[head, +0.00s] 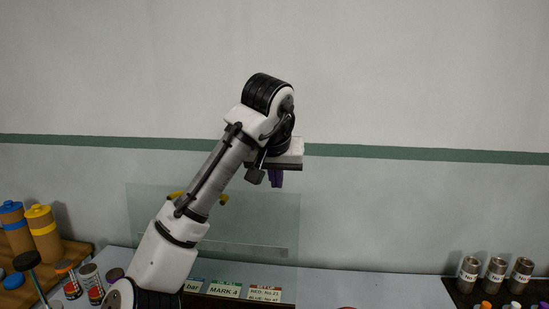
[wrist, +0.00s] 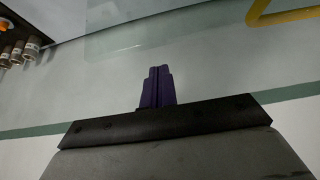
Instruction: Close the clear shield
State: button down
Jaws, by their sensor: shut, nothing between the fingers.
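The clear shield (head: 262,225) is a see-through panel that stands raised behind my arm in the head view. Its yellow handle (head: 223,198) shows on both sides of my arm, which hides the middle of it. In the wrist view the shield (wrist: 135,25) fills the upper middle, and the yellow handle (wrist: 290,15) is at the top right. My gripper (head: 275,182) has purple fingers pointing down, near the shield's upper right corner. In the wrist view the fingers (wrist: 157,72) are together and empty, with the handle off to their right. Contact with the shield cannot be told.
Orange-brown cylinders with blue and yellow caps (head: 42,230) stand at left on a wooden board. Several metal pipe pieces (head: 495,272) stand in a dark rack at right.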

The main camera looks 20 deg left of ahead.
jog(key=s, duration=0.1)
jog(key=s+p, duration=0.1)
jog(key=s+d, duration=0.1)
jog(key=shift+s+r, duration=0.25)
jog(key=shift+s, duration=0.15)
jog(key=shift+f, duration=0.1)
